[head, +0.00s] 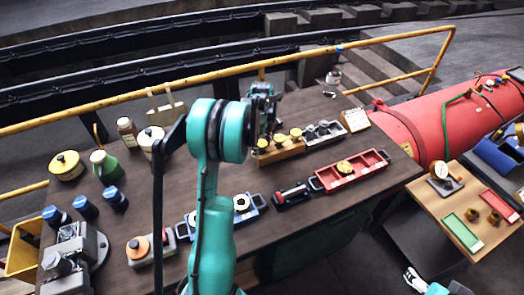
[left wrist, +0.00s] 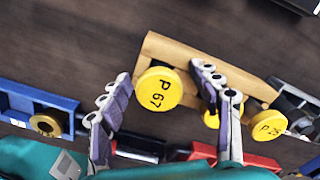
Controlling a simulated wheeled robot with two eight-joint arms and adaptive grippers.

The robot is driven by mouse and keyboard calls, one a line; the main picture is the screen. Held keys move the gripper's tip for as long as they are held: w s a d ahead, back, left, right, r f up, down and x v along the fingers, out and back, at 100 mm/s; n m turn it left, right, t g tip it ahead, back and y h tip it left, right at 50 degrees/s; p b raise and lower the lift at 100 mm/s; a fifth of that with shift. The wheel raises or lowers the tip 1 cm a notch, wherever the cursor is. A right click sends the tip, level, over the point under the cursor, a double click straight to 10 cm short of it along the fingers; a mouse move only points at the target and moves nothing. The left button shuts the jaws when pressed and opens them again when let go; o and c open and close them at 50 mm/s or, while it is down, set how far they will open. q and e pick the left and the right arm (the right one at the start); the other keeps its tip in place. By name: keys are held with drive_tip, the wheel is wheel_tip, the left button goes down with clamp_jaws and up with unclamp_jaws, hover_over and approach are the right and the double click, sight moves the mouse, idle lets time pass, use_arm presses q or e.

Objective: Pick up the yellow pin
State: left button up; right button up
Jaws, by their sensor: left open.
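A wooden block (head: 290,149) (left wrist: 190,55) on the table holds several yellow pins with round caps. The yellow pin marked "P 67" (left wrist: 158,89) sits at the block's left end, between the spread fingers of my left gripper (left wrist: 165,108). Another yellow pin (left wrist: 268,125) stands at the block's other end. A third is partly hidden behind the right finger. In the head view my left gripper (head: 265,112) is open just behind the block, its tips partly hidden.
A blue tray (left wrist: 14,112) lies left of the block and a red tray (head: 360,182) lies in front of it. A grey tray (head: 338,134) adjoins its right end. Bottles, yellow-lidded jars and blue-capped parts stand on the left. A yellow railing (head: 215,75) runs behind the table.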

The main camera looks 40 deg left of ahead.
use_arm(q)
drive_tip(key=shift+r, duration=0.1)
clamp_jaws()
drive_tip(key=shift+r, duration=0.15)
idle(0.3)
